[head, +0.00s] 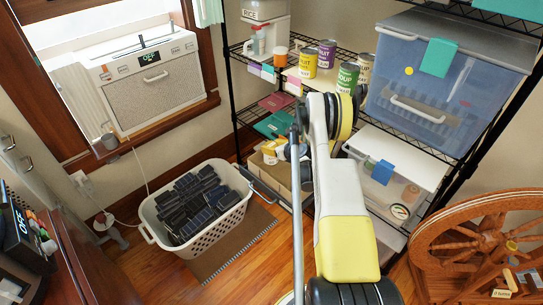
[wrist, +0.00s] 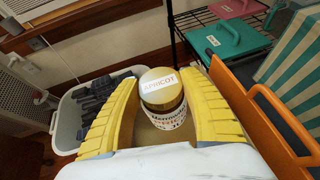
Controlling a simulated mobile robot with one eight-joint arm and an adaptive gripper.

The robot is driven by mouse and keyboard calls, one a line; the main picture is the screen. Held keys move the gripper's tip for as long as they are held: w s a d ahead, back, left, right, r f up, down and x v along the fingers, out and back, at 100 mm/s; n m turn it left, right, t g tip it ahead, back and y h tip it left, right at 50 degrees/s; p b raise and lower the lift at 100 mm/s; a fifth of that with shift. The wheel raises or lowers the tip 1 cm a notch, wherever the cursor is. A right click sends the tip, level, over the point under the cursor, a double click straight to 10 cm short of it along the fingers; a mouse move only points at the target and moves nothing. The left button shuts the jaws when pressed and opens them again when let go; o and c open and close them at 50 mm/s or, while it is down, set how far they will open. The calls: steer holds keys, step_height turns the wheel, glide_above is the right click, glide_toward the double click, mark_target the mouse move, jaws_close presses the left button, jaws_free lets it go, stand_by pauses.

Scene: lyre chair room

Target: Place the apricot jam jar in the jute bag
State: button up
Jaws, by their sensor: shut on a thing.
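The apricot jam jar (wrist: 163,100) has a gold lid with a white APRICOT label and a white printed body. It is between the yellow fingers of my gripper (wrist: 172,84), which is shut on it. The jar looks upright from above. In the head view, my gripper (head: 275,148) is low by the shelf rack, partly hidden by my arm. A tan surface (wrist: 150,134) shows below the jar; I cannot tell whether it is the jute bag. No jute bag is clearly identifiable in either view.
A white laundry basket (head: 205,238) of dark items stands on a brown mat (head: 235,252) to the left. A wire rack (head: 240,105) holds cans and bins. An orange panel (wrist: 262,115) is close right of my gripper. A wooden spinning wheel (head: 475,240) stands at right.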

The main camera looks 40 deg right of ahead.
step_height(320, 180, down, 4)
steer(key=shift+f+b, duration=0.1)
steer(key=shift+b, duration=1)
steer(key=o, duration=1.4)
